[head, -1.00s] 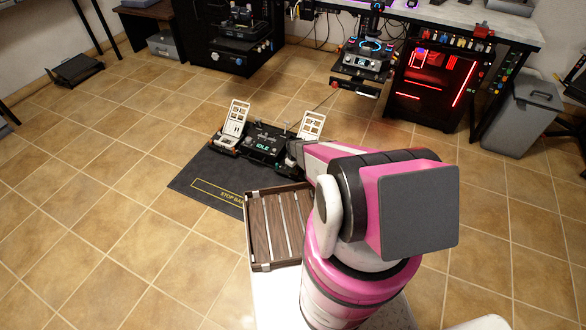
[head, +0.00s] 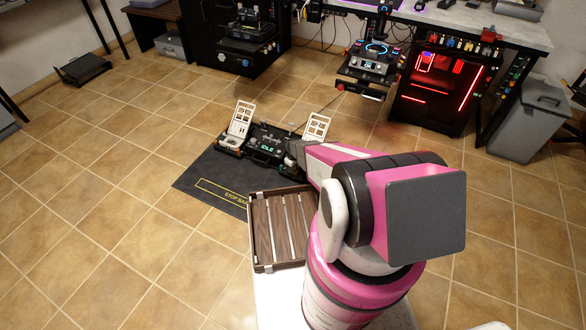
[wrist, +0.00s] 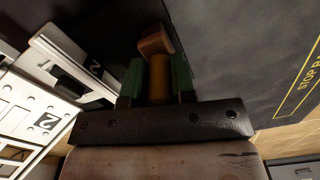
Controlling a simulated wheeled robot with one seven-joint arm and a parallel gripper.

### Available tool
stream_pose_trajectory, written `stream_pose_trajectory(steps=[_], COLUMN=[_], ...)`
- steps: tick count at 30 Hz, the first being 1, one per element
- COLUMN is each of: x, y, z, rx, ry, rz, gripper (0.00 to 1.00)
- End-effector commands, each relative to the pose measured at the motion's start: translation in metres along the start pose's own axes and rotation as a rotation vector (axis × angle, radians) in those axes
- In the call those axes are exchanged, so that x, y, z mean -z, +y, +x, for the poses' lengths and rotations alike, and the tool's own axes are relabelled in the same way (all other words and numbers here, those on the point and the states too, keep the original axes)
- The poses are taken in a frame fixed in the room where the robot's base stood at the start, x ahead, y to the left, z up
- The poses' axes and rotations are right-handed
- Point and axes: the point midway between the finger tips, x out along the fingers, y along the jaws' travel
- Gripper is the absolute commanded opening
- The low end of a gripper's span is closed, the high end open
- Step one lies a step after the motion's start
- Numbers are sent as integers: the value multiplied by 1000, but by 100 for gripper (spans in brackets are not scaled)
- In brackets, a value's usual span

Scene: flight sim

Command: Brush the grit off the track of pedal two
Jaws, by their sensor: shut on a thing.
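My gripper (wrist: 157,78) has green fingers shut on the brush (wrist: 155,44), which shows a brown block and a yellowish round part. Whether it has bristles, and what they touch, I cannot tell. A white pedal plate marked 2 (wrist: 42,120) lies left of the fingers in the wrist view. Grit is not clear to me. In the head view the pedal unit (head: 265,140) shows IDLE, with a white pedal at left (head: 240,118) and another at right (head: 316,126). My arm hides the gripper there.
A dark mat (head: 208,183) with a yellow stop label lies under and in front of the unit. A slatted brown tray (head: 260,245) stands near my arm. A desk with a red-lit computer case (head: 437,90) is behind. Open tile floor lies left.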

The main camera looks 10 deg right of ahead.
Motion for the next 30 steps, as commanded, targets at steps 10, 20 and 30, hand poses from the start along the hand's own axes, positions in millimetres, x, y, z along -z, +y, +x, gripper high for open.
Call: stream_pose_trajectory(steps=[10, 20, 30], x=[-21, -30, -12], y=[6, 10, 7], z=[0, 2, 1], rx=[0, 0, 0], ry=[-1, -1, 0], rz=[1, 0, 0], gripper=[1, 1, 1])
